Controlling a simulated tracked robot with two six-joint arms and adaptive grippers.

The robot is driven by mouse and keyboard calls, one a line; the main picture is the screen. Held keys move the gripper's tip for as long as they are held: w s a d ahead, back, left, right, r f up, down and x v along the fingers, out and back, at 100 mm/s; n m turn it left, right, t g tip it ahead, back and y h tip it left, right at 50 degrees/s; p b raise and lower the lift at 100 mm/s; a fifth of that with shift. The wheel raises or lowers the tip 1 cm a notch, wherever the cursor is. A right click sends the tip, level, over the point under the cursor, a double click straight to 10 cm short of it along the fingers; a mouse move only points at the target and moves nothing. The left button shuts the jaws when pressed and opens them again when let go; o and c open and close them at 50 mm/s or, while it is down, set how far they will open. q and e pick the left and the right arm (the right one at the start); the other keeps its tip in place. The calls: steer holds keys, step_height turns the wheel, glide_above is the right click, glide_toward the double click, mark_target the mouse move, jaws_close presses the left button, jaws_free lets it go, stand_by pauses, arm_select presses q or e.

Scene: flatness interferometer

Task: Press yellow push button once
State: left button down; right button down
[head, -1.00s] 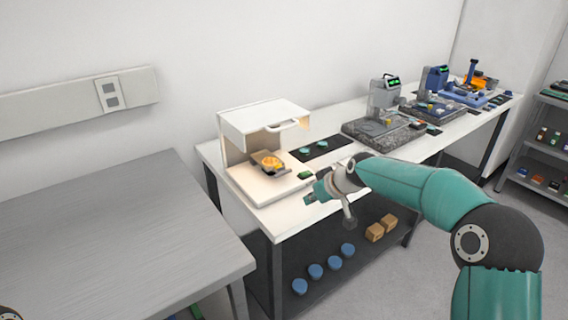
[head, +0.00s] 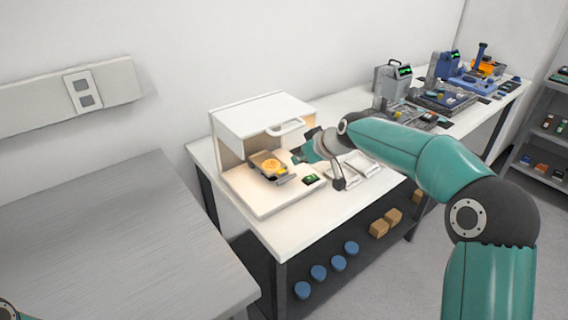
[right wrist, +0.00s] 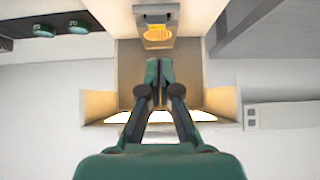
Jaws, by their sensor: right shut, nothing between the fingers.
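The white box-shaped interferometer (head: 250,118) stands open-fronted at the near end of the white bench. A round orange-yellow disc (head: 271,166) lies on a small stage inside it. The disc also shows in the right wrist view (right wrist: 158,35). A small green display (head: 311,179) sits at the right front of its base. I cannot make out a separate yellow push button. My right gripper (head: 300,156) is at the open front right of the interferometer, above its base. It is shut and empty in the right wrist view (right wrist: 154,66). My left gripper is not in view.
Pale trays (head: 360,164) lie under my right arm. Other instruments (head: 391,80) stand farther along the bench. Blue cups (head: 338,262) and boxes (head: 379,228) are on the lower shelf. The grey table (head: 110,245) is clear.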

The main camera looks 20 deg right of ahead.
steer(key=shift+d+f, duration=0.1)
steer(key=shift+d, duration=0.15)
